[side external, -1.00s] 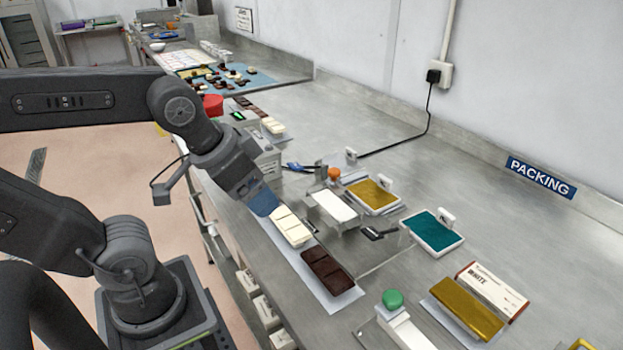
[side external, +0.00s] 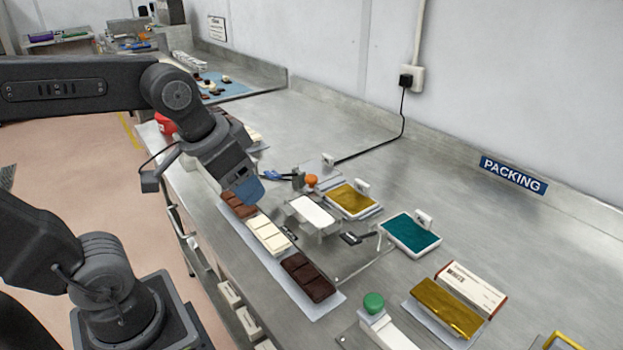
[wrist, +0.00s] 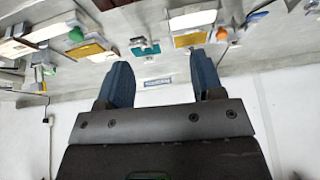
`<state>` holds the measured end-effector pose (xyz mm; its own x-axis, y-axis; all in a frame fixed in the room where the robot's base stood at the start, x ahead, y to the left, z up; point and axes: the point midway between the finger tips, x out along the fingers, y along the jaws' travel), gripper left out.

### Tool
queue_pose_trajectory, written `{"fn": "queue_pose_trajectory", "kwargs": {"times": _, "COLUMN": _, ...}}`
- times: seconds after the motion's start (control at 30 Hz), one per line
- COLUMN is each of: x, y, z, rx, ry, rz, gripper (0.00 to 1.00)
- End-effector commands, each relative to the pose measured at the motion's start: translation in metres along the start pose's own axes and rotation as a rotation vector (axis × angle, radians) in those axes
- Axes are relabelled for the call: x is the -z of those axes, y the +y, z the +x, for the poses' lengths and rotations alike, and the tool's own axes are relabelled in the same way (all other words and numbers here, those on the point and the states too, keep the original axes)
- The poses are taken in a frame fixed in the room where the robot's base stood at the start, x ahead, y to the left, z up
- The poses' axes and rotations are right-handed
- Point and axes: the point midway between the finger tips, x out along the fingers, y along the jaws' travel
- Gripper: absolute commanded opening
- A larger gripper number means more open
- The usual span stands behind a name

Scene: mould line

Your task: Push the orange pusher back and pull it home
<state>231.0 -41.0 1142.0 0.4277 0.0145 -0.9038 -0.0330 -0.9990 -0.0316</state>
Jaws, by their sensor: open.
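The orange pusher knob (side external: 311,180) stands behind a small white plate (side external: 311,209), beside a gold-topped tray (side external: 352,198). In the wrist view the orange knob (wrist: 221,33) shows at the top, right of the fingers' middle. My gripper (side external: 247,192), with blue fingers, is left of the pusher in the side view, over the near row of chocolate bars and apart from the knob. In the wrist view my gripper (wrist: 163,70) is open and empty, its two fingers well apart. The pusher's lower parts are too small to make out.
Dark and white chocolate bars (side external: 268,234) lie on a pale sheet along the near edge. A teal tray (side external: 410,232), a green knob (side external: 373,303), a gold bar (side external: 447,307) and a carton (side external: 470,289) stand to the right.

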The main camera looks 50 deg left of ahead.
Motion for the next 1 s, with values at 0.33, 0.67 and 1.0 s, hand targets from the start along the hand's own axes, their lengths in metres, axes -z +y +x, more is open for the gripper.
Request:
{"fn": "queue_pose_trajectory", "kwargs": {"times": 0.33, "x": 0.124, "y": -0.059, "z": 0.029, "rx": 0.0, "ry": -0.211, "rz": 0.16, "gripper": 0.61}}
{"fn": "queue_pose_trajectory", "kwargs": {"times": 0.67, "x": 0.198, "y": -0.135, "z": 0.105, "rx": -0.071, "ry": -0.381, "rz": 0.297, "gripper": 0.61}}
{"fn": "queue_pose_trajectory", "kwargs": {"times": 1.0, "x": 0.208, "y": -0.164, "z": 0.143, "rx": -0.112, "ry": -0.433, "rz": 0.348, "gripper": 0.61}}
